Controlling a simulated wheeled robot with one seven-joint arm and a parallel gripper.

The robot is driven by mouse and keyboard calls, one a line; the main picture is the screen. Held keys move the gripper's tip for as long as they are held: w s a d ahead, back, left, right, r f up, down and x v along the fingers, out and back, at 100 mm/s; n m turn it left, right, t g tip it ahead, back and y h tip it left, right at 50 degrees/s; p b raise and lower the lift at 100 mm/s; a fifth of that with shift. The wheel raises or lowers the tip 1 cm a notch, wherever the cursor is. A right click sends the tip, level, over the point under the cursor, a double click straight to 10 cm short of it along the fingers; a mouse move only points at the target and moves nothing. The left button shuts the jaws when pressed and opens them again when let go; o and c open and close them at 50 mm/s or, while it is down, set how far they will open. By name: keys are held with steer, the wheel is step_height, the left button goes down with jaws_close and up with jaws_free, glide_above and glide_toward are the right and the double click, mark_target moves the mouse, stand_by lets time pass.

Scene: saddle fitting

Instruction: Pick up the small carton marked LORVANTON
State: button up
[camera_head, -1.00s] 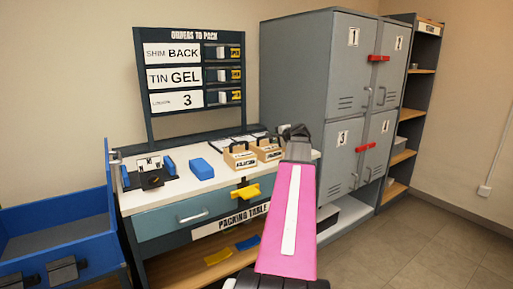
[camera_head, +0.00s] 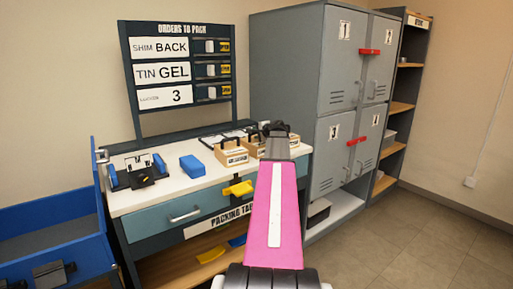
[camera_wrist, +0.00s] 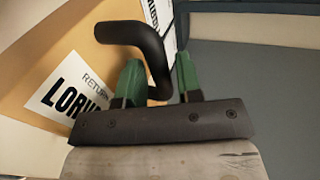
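A tan carton (camera_wrist: 30,75) with a black bent handle (camera_wrist: 150,45) fills the left of the wrist view. Its white label shows "RETURN" and "LORV"; the rest is hidden by my gripper. My gripper (camera_wrist: 160,78) has two green fingertips, one on each side of the handle. They look open, with a small gap on the right; firm contact does not show. Labels are too small to read there.
The other carton (camera_head: 231,157) stands close on the left. A blue box (camera_head: 192,166) and a black-and-blue fixture (camera_head: 138,172) are further left on the packing table (camera_head: 170,195). Grey lockers (camera_head: 285,85) rise close on the right. The orders board (camera_head: 180,70) stands behind.

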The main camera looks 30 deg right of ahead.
steer(key=x, duration=0.2)
steer(key=shift+w+f, duration=0.15)
steer(key=shift+w, duration=0.15)
jaws_close()
steer(key=shift+s, duration=0.1)
